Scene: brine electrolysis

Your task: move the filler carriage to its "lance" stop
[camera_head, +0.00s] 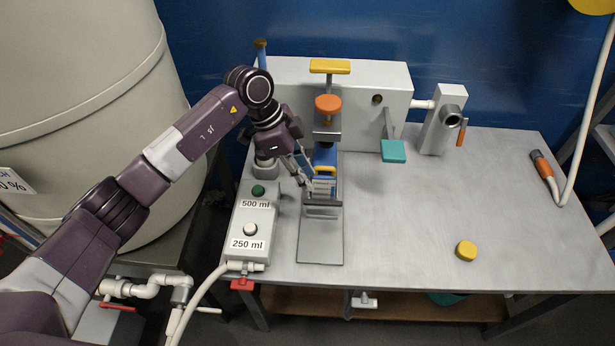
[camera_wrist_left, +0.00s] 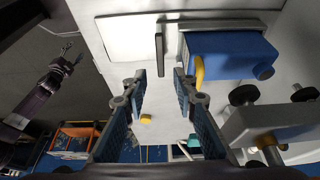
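What looks like the filler carriage is a grey slide with a dark crossbar (camera_head: 323,203) on a flat metal track (camera_head: 320,245). A blue block (camera_head: 325,157) with a yellow handle sits behind the crossbar, below an orange knob (camera_head: 328,103). My left gripper (camera_head: 308,186) is just left of it. In the left wrist view my left gripper (camera_wrist_left: 160,78) is open and empty; the grey bar (camera_wrist_left: 159,55) lies in line with the gap between its fingers, and the blue block (camera_wrist_left: 228,55) is to the right. My right gripper (camera_wrist_left: 68,52) appears small at the left; its fingers are unclear.
A teal pad (camera_head: 393,151) and a grey spout unit (camera_head: 440,122) are at the back right.

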